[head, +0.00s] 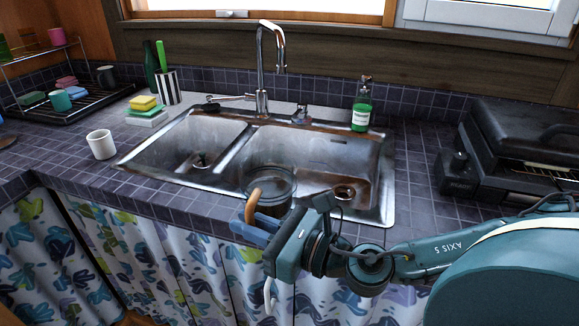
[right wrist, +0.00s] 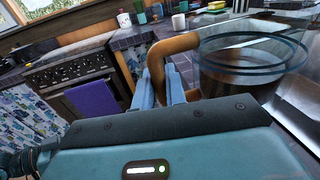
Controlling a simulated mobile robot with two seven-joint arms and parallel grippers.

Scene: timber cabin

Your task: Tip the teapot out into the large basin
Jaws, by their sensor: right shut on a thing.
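The teapot (head: 270,187) is a clear glass pot with a curved tan handle. It is over the front left part of the large basin (head: 312,147), the right one of the metal sink. My right gripper (head: 254,222) is shut on the handle, in front of the sink's front edge. In the right wrist view the teapot (right wrist: 240,68) looks about upright, with something dark brown inside; blue fingers (right wrist: 160,92) are at the handle. I cannot tell whether the pot touches the sink rim. My left gripper is not in view.
The small basin (head: 205,135) lies to the left, with the tall faucet (head: 262,70) behind. A green soap bottle (head: 362,108) stands at the back right of the sink. A white mug (head: 101,144) stands on the left counter, a black grill (head: 515,150) on the right.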

